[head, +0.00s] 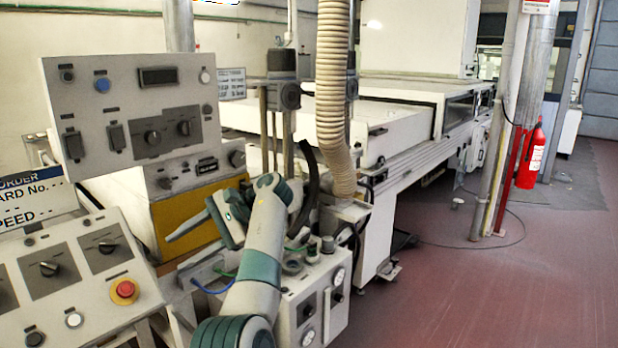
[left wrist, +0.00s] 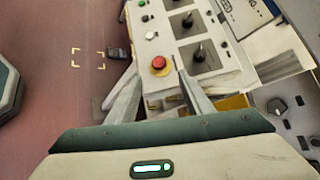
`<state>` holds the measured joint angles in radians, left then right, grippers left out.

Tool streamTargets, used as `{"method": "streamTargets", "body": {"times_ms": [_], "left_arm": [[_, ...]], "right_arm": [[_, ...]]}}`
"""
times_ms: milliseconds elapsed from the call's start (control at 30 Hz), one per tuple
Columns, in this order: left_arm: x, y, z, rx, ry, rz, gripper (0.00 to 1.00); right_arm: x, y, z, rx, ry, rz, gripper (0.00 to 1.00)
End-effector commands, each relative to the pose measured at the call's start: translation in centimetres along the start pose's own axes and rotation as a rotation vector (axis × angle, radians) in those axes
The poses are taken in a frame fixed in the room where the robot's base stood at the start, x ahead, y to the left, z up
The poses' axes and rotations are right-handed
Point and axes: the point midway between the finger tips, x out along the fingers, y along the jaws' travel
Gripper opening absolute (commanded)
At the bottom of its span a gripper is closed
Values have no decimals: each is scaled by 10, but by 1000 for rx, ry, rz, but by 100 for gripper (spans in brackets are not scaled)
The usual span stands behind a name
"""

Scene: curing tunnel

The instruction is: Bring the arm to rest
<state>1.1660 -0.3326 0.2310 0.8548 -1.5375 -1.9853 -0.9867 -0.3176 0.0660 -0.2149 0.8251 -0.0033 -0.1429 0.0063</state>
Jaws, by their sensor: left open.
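My left arm (head: 262,245), white and teal, comes up from the bottom of the head view and bends at its top. My left gripper (head: 187,228) points left from it, over the area between the control panels. In the left wrist view the two fingers of this gripper (left wrist: 157,80) stand apart with nothing held between them. A red stop button (left wrist: 159,65) shows between and beyond the fingers. Whether either finger touches anything is hard to tell, but I see no contact. My right gripper is in neither view.
A sloping control panel (head: 78,262) carries the red button (head: 124,289) and knobs. An upright panel (head: 137,118) stands behind it. A box with knobs (head: 310,302) is close right of my arm.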

Motion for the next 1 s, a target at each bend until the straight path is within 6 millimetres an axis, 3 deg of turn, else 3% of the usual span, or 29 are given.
{"method": "streamTargets", "body": {"times_ms": [267, 367, 700, 1000], "left_arm": [[59, 46, -28, -54, 49, 60, 47], [92, 73, -40, -89, 77, 91, 47], [200, 183, -64, -239, 206, 191, 47], [266, 280, -53, -360, 343, 268, 47]], "right_arm": [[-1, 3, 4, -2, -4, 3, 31], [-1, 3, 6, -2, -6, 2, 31], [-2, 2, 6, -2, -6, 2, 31], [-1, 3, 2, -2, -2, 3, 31]]}}
